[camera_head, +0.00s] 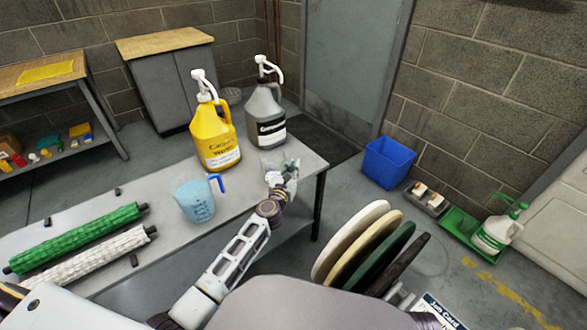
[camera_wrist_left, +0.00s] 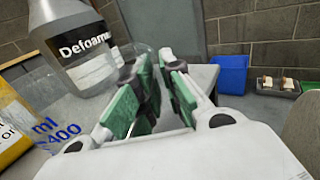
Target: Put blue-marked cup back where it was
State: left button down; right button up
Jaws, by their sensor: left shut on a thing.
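The blue-marked cup (camera_head: 268,160) is clear and hard to make out in the head view, just left of my left gripper (camera_head: 286,172). Blue "ml 400" print on its see-through wall shows large at the left of the left wrist view (camera_wrist_left: 57,131). My left gripper's green-padded fingers (camera_wrist_left: 157,92) are shut on the cup at its side, near the table's right end. The exact grip point is hard to see. The cup looks upright; I cannot tell if its base touches the table. My right gripper is not in view.
A blue-handled measuring cup (camera_head: 197,200) with blue liquid stands on the grey table (camera_head: 250,185). A yellow jug (camera_head: 216,135) and a grey Defoamer jug (camera_head: 266,115) stand behind. Green (camera_head: 75,238) and white (camera_head: 95,262) rollers lie left. Round pads (camera_head: 350,235) stand at right.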

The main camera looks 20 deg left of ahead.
pick_arm(q)
jog(key=shift+f, duration=0.1)
jog(key=c, duration=1.5)
grip_release()
jog(key=shift+c, duration=0.2)
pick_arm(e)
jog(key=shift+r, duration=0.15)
pick_arm(q)
jog(key=shift+r, duration=0.2)
jog(key=shift+s+a+f, duration=0.1)
jog(key=shift+s, duration=1.05)
jog(key=s, duration=0.9)
jog(key=shift+s+a+p, duration=0.3)
jog(key=shift+s+a, duration=0.05)
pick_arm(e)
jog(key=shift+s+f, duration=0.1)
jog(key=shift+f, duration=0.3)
